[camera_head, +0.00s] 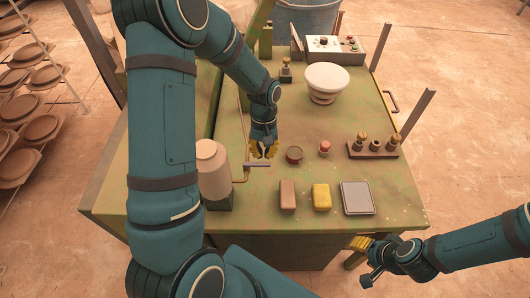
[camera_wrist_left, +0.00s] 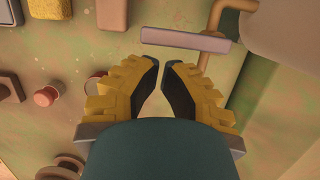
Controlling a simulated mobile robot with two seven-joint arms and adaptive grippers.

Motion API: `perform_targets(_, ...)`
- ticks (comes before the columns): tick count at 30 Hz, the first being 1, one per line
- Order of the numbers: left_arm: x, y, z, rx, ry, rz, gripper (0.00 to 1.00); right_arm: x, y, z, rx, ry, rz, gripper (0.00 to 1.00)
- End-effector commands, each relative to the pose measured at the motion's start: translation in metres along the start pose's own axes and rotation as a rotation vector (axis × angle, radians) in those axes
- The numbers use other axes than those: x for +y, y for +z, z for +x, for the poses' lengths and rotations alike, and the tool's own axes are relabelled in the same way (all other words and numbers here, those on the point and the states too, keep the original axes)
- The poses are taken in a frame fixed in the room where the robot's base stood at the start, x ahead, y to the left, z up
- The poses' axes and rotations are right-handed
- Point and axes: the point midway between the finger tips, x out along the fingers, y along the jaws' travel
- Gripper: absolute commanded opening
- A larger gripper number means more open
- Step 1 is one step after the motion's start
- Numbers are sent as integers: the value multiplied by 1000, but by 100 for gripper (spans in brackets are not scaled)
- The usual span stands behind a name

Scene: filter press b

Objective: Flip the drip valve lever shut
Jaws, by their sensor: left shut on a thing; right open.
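The drip valve lever (camera_head: 257,164) is a short grey-purple bar on a thin brown pipe (camera_head: 240,150) on the green bench top. In the left wrist view the lever (camera_wrist_left: 186,40) lies level, just beyond my fingertips, with the pipe (camera_wrist_left: 216,15) at its right end. My left gripper (camera_head: 262,152) points down at the lever; its yellow fingers (camera_wrist_left: 162,66) are drawn close together. The exact contact between fingertips and lever cannot be made out. My right gripper (camera_head: 362,243) is open, low at the bench's front right, away from the lever.
A pale jar (camera_head: 212,168) stands left of the pipe. A red-capped piece (camera_head: 324,147), a round tin (camera_head: 294,154), a brown block (camera_head: 287,194), a yellow sponge (camera_head: 321,196) and a grey tray (camera_head: 357,198) lie to the right. A white bowl (camera_head: 326,78) stands behind.

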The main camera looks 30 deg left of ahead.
Motion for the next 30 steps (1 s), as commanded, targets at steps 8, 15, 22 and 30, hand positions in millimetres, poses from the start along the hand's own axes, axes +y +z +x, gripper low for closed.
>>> perform_targets(8,1,-1,-45,7,2,-1,0,0,0,0,0,0,0,47)
perform_targets(15,1,0,-91,5,2,0,0,0,0,0,0,0,0,47)
perform_targets(22,1,0,-114,3,1,0,0,0,0,0,0,0,0,47)
perform_targets(30,0,1,-118,1,1,0,0,0,0,0,0,0,0,47)
